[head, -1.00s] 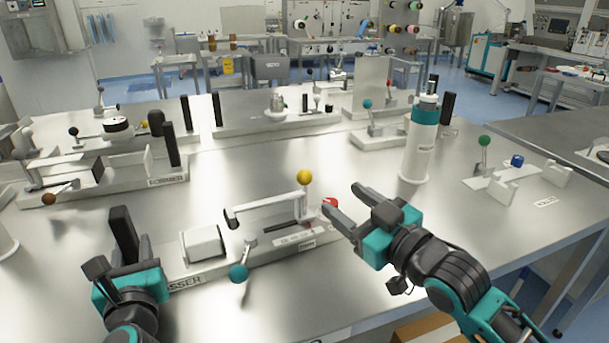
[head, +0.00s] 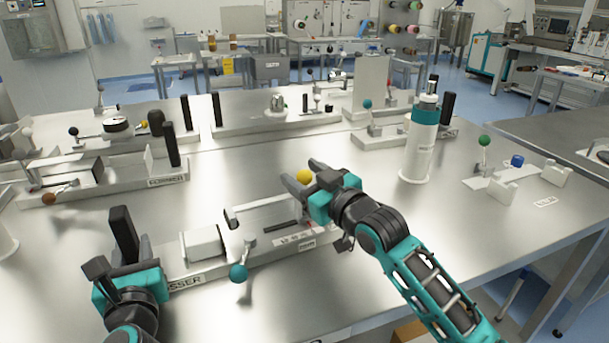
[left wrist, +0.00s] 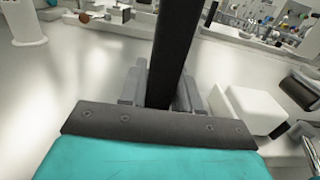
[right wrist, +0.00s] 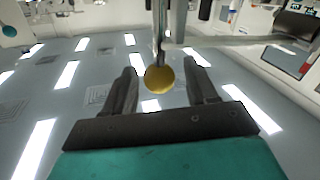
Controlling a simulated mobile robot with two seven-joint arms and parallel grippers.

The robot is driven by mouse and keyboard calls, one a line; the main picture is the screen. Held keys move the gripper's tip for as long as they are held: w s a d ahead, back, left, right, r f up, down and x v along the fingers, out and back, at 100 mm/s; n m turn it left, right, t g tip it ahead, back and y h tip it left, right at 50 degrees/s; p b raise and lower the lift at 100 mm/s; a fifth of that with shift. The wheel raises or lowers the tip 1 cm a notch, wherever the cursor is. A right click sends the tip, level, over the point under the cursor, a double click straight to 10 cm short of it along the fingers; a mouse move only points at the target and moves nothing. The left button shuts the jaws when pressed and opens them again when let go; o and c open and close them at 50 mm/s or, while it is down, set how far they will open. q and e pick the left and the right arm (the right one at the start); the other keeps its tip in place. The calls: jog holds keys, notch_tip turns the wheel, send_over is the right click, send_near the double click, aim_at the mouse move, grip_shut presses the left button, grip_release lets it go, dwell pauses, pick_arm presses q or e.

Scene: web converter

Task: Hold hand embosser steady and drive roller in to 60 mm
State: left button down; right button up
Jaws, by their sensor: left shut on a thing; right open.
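The hand embosser (head: 222,262) lies along the front of the table, with a white block, a scale strip and a lever with a teal ball (head: 238,272). My left gripper (head: 130,250) is shut on the embosser's upright black handle (head: 123,228), which also fills the middle of the left wrist view (left wrist: 178,50). A yellow ball (head: 304,177) tops a rod at the embosser's right part. My right gripper (head: 300,180) is open at this ball. In the right wrist view the yellow ball (right wrist: 159,79) sits between the two spread fingers (right wrist: 163,85). I cannot read the scale.
A white bottle with a teal band (head: 420,145) stands right of my right gripper. A fixture with a green ball (head: 484,141) is at the far right. Other bench devices (head: 100,178) line the back left. The table between is clear.

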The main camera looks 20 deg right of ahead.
jog(key=shift+w, duration=0.1)
jog(key=shift+c, duration=0.3)
grip_shut()
dwell(0.4)
